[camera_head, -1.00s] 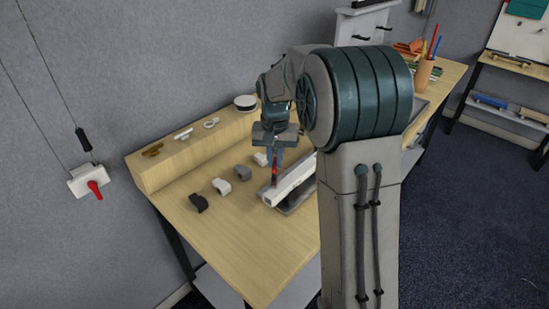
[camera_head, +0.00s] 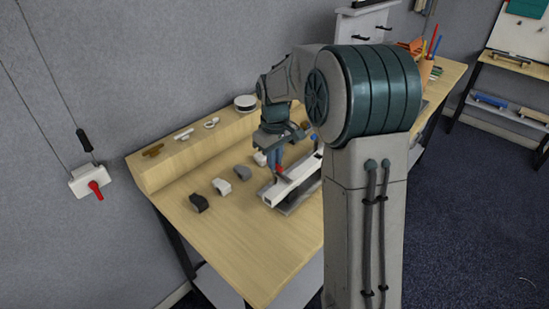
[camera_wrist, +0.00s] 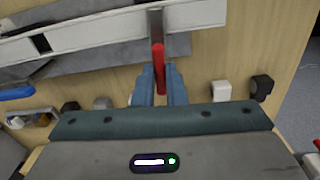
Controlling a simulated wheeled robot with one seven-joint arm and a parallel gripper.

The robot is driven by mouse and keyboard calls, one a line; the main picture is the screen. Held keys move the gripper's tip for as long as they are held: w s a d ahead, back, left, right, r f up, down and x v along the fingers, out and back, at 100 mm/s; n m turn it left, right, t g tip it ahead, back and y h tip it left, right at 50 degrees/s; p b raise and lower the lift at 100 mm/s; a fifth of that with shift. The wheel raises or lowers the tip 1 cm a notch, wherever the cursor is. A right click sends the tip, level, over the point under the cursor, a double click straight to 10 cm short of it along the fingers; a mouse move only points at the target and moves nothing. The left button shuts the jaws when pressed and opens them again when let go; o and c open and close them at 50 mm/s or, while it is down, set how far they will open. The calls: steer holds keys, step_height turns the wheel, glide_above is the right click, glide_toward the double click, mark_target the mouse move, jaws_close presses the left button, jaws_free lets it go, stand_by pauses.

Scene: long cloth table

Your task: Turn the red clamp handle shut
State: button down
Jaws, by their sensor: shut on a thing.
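The red clamp handle (camera_wrist: 158,66) lies between the fingers of my gripper (camera_wrist: 160,88) in the wrist view, and the gripper is shut on it. A grey metal arm (camera_wrist: 155,22) runs from the handle over a long white bar (camera_wrist: 90,32) on a grey base. In the head view the red handle (camera_head: 280,169) shows small below my gripper (camera_head: 275,164), above the white bar (camera_head: 296,180). The handle looks tilted low over the bar. The clamp's far part is hidden behind my arm.
A dark block (camera_head: 199,203), a white block (camera_head: 222,186) and a grey block (camera_head: 243,172) sit left of the clamp. A ledge (camera_head: 165,172) at the back holds small parts. The table's front left is clear.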

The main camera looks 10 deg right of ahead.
steer(key=shift+r+n, duration=0.1)
steer(key=shift+n, duration=0.4)
steer(key=c, duration=1.5)
jaws_free()
steer(key=shift+r, duration=0.1)
step_height(320, 180, up, 14)
steer(key=shift+f, duration=0.2)
steer(key=s+f+m+t, duration=0.1)
steer(key=s+f+m, duration=0.1)
steer(key=s, duration=0.6)
steer(key=s+f+m+t, duration=0.1)
steer(key=s+f, duration=0.3)
steer(key=s, duration=0.5)
steer(key=s+f+m+t, duration=0.1)
steer(key=s+f+m, duration=0.2)
steer(key=s, duration=0.5)
steer(key=shift+s+a+m, duration=0.2)
steer(key=shift+s+m, duration=0.15)
steer(key=shift+m, duration=0.15)
